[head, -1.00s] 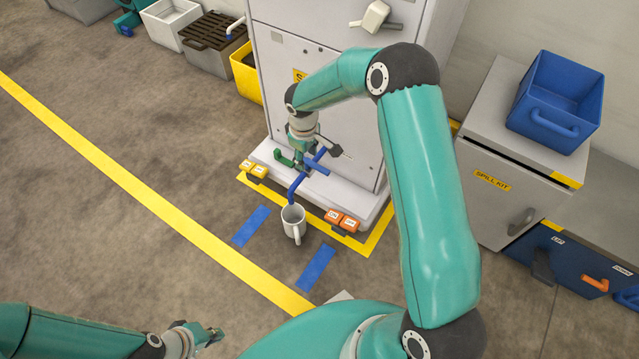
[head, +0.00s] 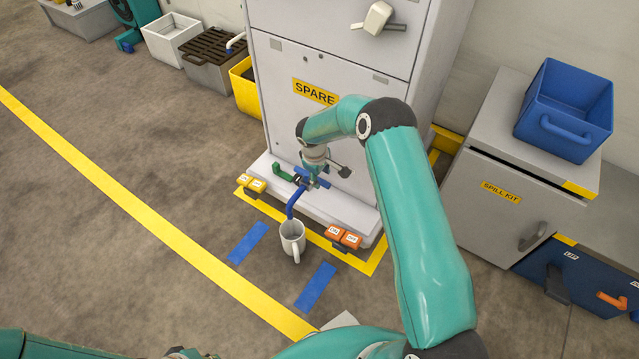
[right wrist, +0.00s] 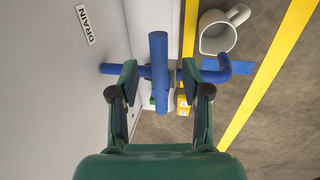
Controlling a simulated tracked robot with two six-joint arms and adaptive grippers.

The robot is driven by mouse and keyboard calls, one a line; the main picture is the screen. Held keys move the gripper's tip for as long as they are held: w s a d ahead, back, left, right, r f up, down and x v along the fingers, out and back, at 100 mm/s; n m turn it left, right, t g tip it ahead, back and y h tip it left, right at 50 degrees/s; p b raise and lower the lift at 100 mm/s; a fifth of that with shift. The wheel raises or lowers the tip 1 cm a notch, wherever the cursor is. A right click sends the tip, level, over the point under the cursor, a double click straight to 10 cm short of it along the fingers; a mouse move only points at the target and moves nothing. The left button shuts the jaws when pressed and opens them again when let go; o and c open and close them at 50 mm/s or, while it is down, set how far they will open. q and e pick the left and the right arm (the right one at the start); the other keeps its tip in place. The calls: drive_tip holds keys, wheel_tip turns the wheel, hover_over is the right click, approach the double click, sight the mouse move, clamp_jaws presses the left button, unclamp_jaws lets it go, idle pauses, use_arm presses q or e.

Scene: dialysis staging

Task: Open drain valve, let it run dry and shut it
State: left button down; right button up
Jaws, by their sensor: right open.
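The blue drain valve juts from the base of the white cabinet. Its lever (right wrist: 158,60) lies across the blue pipe (right wrist: 222,70) in the right wrist view. In the head view the blue spout (head: 291,206) bends down over a white mug (head: 292,238), which also shows in the right wrist view (right wrist: 216,38). No stream is visible. My right gripper (right wrist: 160,80) is open, with a finger on each side of the lever and gaps between; it hides part of the valve in the head view (head: 313,176). My left gripper is nearly all cut off at the bottom edge.
The cabinet (head: 325,125) bears a "SPARE" label; a "DRAIN" label (right wrist: 86,25) is beside the pipe. A spill kit cupboard (head: 500,215) stands right. Open floor lies left.

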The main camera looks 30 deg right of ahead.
sight(322, 182)
drive_tip(key=shift+w+d+f, duration=0.1)
drive_tip(key=shift+d+f, duration=0.05)
drive_tip(key=shift+f, duration=0.65)
drive_tip(key=shift+w+d+f, duration=0.1)
drive_tip(key=shift+d+f, duration=0.05)
drive_tip(key=shift+f, duration=0.65)
clamp_jaws()
